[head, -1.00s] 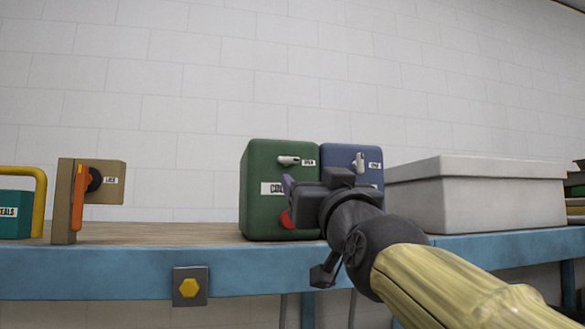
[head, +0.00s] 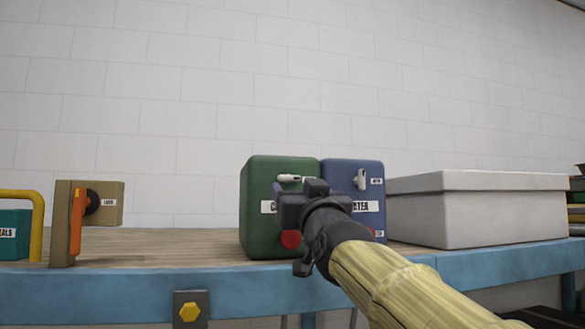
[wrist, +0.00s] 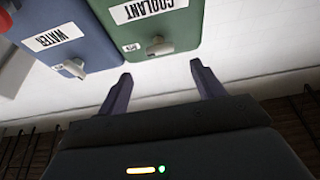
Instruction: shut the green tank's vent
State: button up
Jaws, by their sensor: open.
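The green tank (head: 262,222), labelled COOLANT, stands on the bench. Its pale vent lever (head: 289,178) lies roughly level near the top of the front face; my gripper hides the small tag beside it. In the wrist view, tilted and inverted, the lever (wrist: 158,46) shows just beyond the gap between my fingers. My gripper (wrist: 160,72) is open and empty, its two fingers apart and not visibly touching the lever. In the head view my gripper (head: 279,192) is in front of the green tank, just below the lever, covering part of the label.
A blue WATER tank (head: 340,172) stands close on the right, with its own pale lever (head: 361,179) upright. A red knob (head: 290,239) is low on the green tank. A grey lidded box (head: 470,215) is further right. A brown block with orange handle (head: 76,222) stands left; bench between is clear.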

aim_at(290, 178)
jog(key=p+x, duration=0.3)
jog(key=x, duration=0.4)
jog(key=shift+r+p, duration=0.1)
jog(key=shift+p, duration=0.25)
jog(key=shift+w+a, duration=0.15)
jog(key=shift+w, duration=0.4)
jog(key=c, duration=1)
